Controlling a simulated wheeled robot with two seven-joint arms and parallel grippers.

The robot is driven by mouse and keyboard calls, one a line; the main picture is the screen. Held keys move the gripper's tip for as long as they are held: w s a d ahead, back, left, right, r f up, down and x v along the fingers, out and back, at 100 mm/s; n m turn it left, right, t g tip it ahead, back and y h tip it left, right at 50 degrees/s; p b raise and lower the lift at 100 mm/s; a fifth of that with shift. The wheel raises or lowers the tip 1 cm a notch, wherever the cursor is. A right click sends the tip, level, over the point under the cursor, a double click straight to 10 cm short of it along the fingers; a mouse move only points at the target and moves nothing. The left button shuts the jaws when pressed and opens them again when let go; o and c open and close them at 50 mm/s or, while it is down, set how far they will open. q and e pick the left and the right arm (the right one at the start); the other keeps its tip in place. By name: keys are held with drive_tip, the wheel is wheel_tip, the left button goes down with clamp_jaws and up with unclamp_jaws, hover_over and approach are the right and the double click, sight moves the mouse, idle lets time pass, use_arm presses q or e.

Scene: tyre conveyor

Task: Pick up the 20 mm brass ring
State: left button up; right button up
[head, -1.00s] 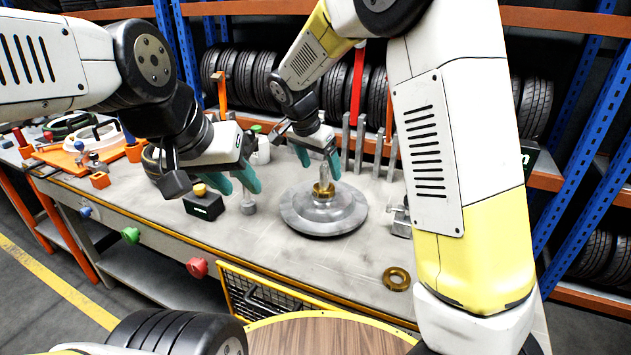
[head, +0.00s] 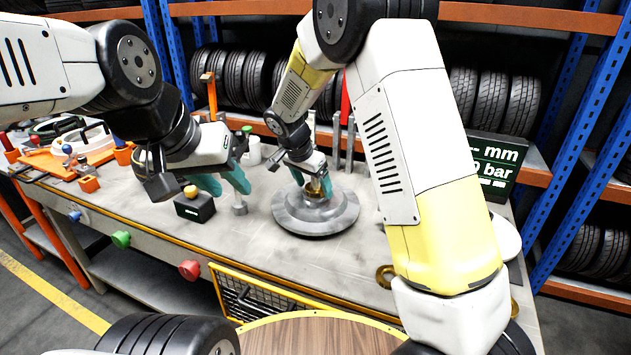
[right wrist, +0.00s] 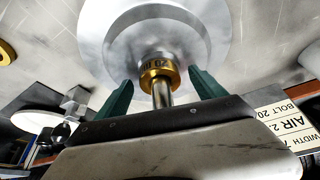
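A brass ring (head: 314,187) sits around the upright metal pin of a round grey stepped base (head: 316,221) on the bench. The wrist view shows gaps between the fingers (right wrist: 160,90) and the ring. My left gripper (head: 228,184) is open and empty, left of the base. Another brass ring (head: 384,275) lies on the bench, partly hidden by my right arm.
A small black box with a yellow knob (head: 194,205) and a grey stub (head: 239,205) stand near my left gripper. Metal posts (head: 350,145) stand behind the base. The bench front is mostly clear.

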clamp_jaws()
drive_tip(key=shift+r, duration=0.1)
